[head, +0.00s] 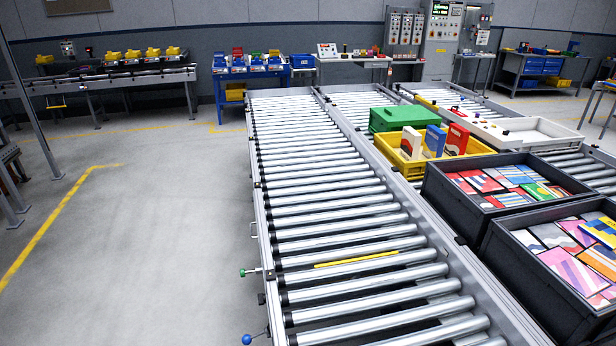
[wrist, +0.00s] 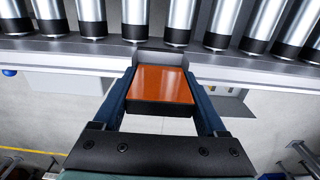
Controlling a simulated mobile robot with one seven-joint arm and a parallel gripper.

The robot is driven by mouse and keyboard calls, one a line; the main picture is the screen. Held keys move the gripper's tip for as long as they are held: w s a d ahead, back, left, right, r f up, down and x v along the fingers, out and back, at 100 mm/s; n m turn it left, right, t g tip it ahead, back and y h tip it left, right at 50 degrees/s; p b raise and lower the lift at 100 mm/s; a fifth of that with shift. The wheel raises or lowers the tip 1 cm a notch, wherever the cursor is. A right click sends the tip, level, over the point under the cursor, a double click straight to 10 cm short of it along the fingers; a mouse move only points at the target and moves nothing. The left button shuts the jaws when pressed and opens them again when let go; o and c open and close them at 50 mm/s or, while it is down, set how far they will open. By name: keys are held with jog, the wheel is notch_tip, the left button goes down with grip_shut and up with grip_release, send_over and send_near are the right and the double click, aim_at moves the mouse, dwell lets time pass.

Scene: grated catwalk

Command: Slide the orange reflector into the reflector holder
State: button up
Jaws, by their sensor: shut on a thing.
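The orange reflector (wrist: 157,83), a flat glossy orange block with a dark near edge, lies between the two blue fingers of my gripper (wrist: 160,76) in the wrist view. My gripper is shut on its left and right sides. A small grey bracket (wrist: 160,57), which looks like the reflector holder, sits at the conveyor's side rail just beyond the reflector's far edge. Whether the reflector touches it or has entered it cannot be told. Neither my gripper nor the reflector shows in the head view.
The roller conveyor (head: 330,190) runs away from me, with a yellow strip (head: 355,259) on it. A green-tipped lever (head: 250,271) and a blue knob (head: 247,339) stick out on its left side. Dark crates (head: 490,205) stand at right. The floor (head: 150,240) at left is clear.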

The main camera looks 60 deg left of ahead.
jog(key=shift+f, duration=0.1)
jog(key=shift+f+b, duration=0.6)
jog(key=shift+f, duration=0.1)
jog(key=shift+r, duration=0.1)
jog(key=o, duration=1.3)
jog(key=shift+r, duration=0.15)
notch_tip(320, 180, up, 8)
jog(key=p, duration=0.8)
jog(key=shift+p, duration=0.4)
